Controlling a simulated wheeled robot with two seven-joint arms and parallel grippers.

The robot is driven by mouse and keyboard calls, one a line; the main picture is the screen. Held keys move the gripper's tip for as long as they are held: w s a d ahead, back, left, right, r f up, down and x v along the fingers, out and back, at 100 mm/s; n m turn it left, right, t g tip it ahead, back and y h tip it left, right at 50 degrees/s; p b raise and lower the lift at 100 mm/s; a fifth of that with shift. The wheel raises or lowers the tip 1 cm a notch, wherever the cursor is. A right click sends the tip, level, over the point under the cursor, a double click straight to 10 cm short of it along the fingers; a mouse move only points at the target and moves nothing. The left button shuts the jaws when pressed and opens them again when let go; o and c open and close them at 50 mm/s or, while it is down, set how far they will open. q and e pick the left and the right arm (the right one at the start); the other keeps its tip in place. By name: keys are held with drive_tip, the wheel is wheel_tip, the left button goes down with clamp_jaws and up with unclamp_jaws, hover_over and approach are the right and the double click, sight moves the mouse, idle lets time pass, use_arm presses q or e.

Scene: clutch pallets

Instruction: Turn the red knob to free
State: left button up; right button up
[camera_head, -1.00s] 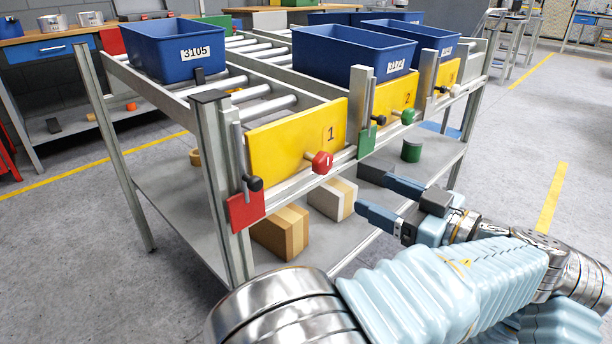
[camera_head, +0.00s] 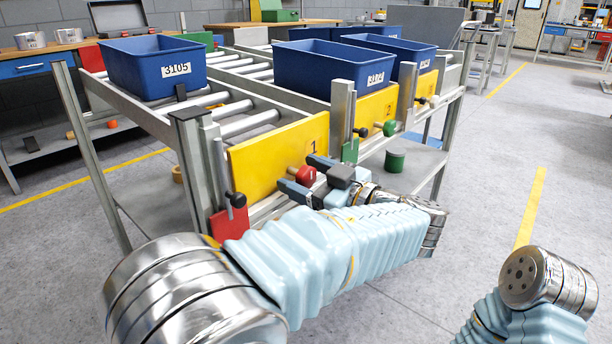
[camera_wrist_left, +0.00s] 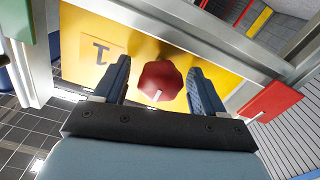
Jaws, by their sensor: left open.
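The red knob (camera_head: 306,175) sits on the front of the yellow panel marked 1 (camera_head: 270,152). In the left wrist view the red knob (camera_wrist_left: 160,81) shows a white mark on its face and lies between the two fingers. My left gripper (camera_head: 301,175) is open, one finger on each side of the knob; I cannot tell whether either finger touches it. It also shows in the left wrist view (camera_wrist_left: 161,85). My right gripper is not in view; part of my right arm shows at the lower right.
A green knob (camera_head: 389,128) is on the panel marked 2 (camera_head: 376,110). A red plate (camera_head: 229,221) with a black-knobbed lever stands left of panel 1. Blue bins (camera_head: 155,68) rest on the rollers. The floor right of the rack is clear.

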use_arm(q)
clamp_jaws()
idle(0.4)
drive_tip(key=shift+m, duration=0.3)
drive_tip(key=shift+m+b, duration=0.35)
drive_tip(key=shift+m, duration=2.75)
drive_tip(key=shift+w, duration=0.1)
